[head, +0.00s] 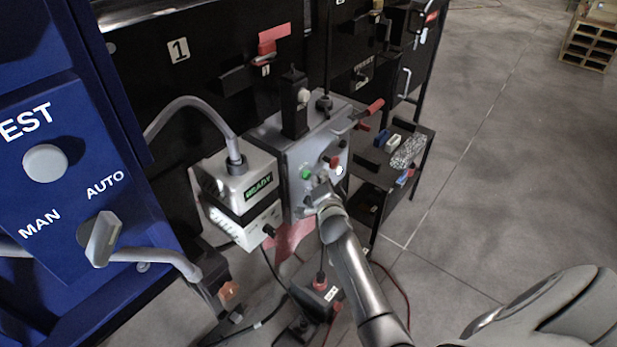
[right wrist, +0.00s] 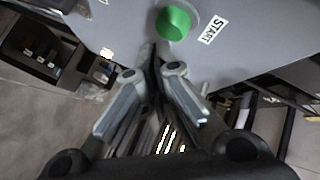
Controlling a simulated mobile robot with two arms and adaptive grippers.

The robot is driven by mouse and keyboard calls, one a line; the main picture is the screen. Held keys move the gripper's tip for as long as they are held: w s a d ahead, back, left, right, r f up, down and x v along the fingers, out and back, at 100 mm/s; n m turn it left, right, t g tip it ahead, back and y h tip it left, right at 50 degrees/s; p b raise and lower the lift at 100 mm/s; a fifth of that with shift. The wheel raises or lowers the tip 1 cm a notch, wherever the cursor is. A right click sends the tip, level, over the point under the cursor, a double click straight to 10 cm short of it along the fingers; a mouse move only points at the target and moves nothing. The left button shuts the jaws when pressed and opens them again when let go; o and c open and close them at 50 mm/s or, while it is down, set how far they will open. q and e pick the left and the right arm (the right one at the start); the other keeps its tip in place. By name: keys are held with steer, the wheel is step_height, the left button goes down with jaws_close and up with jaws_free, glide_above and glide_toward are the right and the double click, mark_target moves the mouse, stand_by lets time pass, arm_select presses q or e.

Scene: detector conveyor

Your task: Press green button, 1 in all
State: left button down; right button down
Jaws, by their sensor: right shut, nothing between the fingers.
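The green button (head: 305,174) is on the front face of a grey control box (head: 295,152) in the middle of the head view. In the right wrist view the green button (right wrist: 173,22) is large, round and domed, with a "START" label (right wrist: 213,29) beside it. My right gripper (head: 318,190) is just below the button in the head view. In the right wrist view its fingertips (right wrist: 152,52) are together and empty, just below the button; whether they touch the panel I cannot tell. My left gripper is not in view.
A blue panel (head: 60,120) fills the left. Open floor (head: 500,170) lies right.

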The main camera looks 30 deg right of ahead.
steer(key=shift+w+a, duration=0.1)
steer(key=shift+w, duration=0.15)
steer(key=shift+w+a+b, duration=0.2)
steer(key=shift+w+b, duration=0.25)
stand_by(0.7)
steer(key=shift+s, duration=0.1)
stand_by(0.3)
steer(key=shift+s+d+p, duration=0.3)
steer(key=shift+s+p, duration=0.2)
steer(key=shift+s, duration=0.25)
steer(key=shift+s+d, duration=0.1)
steer(key=s+p, duration=0.1)
steer(key=s+d, duration=0.1)
steer(key=s, duration=0.1)
steer(key=s+p, duration=0.1)
steer(key=shift+s+d+p, duration=0.2)
steer(key=shift+d+p, duration=0.15)
steer(key=shift+d, duration=0.05)
stand_by(0.4)
